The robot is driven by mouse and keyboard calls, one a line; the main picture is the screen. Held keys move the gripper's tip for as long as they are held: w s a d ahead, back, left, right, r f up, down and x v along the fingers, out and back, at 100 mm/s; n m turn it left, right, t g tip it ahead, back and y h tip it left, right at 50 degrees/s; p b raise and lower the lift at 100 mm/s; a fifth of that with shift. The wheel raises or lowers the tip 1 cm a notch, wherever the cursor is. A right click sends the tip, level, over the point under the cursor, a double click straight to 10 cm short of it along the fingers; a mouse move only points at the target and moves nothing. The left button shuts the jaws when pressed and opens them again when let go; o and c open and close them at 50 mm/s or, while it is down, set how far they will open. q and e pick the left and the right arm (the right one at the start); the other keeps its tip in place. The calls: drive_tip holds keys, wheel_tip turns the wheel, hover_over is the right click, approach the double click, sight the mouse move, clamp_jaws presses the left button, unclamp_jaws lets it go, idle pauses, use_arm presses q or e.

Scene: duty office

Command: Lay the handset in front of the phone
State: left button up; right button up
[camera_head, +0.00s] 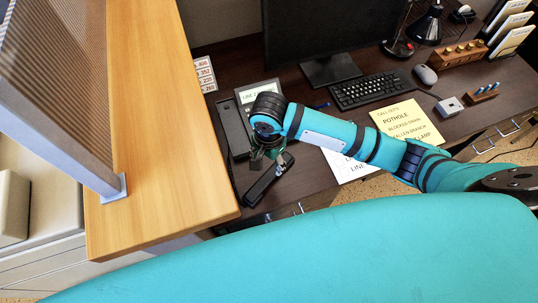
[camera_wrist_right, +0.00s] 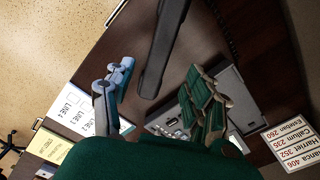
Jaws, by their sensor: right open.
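The black handset (camera_head: 262,187) lies on the dark desk in front of the phone, close to the desk's front edge. The phone (camera_head: 229,122) stands behind it, partly hidden by my right arm; its lit display shows at the top. My right gripper (camera_head: 274,151) is over the handset's far end, in front of the phone. In the right wrist view my right gripper (camera_wrist_right: 157,98) has its fingers wide apart. The handset (camera_wrist_right: 163,45) runs from the top edge to between them, apart from both. The phone (camera_wrist_right: 237,88) is partly hidden by the right-hand finger. My left gripper is out of view.
A wooden counter (camera_head: 160,150) with a ribbed screen borders the desk on the left. A line sheet (camera_head: 347,168) and a yellow call list (camera_head: 405,122) lie to the right. A keyboard (camera_head: 369,90) and monitor are behind. A name list (camera_wrist_right: 293,147) lies beside the phone.

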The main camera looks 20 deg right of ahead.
wheel_tip(320, 180, up, 3)
drive_tip(key=shift+f, duration=0.2)
drive_tip(key=shift+f, duration=0.1)
idle(0.4)
